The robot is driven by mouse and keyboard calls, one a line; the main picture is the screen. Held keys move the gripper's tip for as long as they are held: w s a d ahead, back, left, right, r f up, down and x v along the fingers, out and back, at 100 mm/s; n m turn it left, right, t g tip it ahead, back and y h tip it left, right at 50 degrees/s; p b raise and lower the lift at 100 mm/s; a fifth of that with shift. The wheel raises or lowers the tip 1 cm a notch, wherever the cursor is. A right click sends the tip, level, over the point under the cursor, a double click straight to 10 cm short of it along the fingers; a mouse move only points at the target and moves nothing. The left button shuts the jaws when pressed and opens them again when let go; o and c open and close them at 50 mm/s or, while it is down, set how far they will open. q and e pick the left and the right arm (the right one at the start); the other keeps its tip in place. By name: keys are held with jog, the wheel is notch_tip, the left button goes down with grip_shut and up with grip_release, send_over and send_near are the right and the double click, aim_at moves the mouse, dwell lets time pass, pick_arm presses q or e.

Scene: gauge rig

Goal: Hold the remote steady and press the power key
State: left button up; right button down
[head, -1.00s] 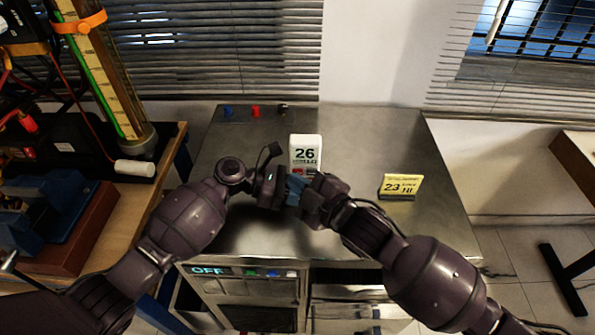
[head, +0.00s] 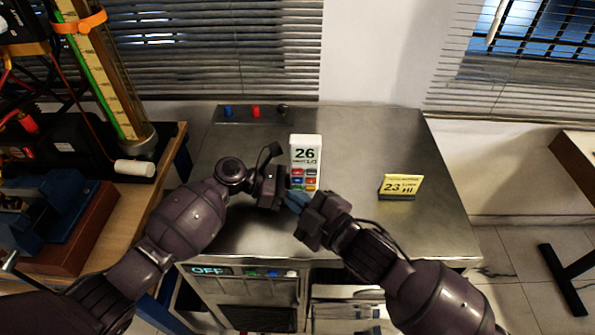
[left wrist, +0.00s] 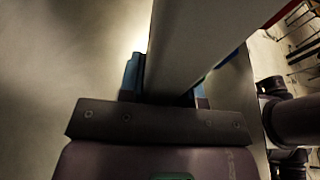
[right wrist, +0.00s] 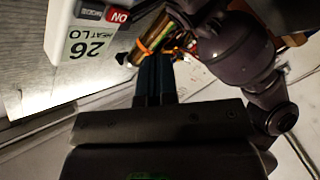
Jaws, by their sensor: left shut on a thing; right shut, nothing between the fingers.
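The white remote (head: 305,148) stands nearly upright above the metal bench. Its display reads 26, with coloured keys below. In the right wrist view the remote (right wrist: 68,15) shows a red key marked ON. My left gripper (head: 283,190) is shut on the remote's lower left side; the left wrist view shows the remote (left wrist: 195,45) between the blue fingers. My right gripper (head: 296,201) is shut and empty, with its blue fingertips just below the remote's keys. In the right wrist view the shut fingers (right wrist: 155,75) are apart from the remote.
A yellow card (head: 403,186) reading 23 and HI stands on the bench (head: 370,145) to the right. Blue, red and dark knobs (head: 255,111) line the back. The front panel display (head: 209,270) reads OFF. A wooden table (head: 150,200) with apparatus is at left.

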jog(key=shift+s, duration=1)
pick_arm(q)
jog(key=o, duration=0.8)
jog(key=shift+a, duration=0.15)
jog(key=v, duration=1.1)
jog(key=shift+a+r, duration=0.2)
jog(key=shift+a, duration=0.15)
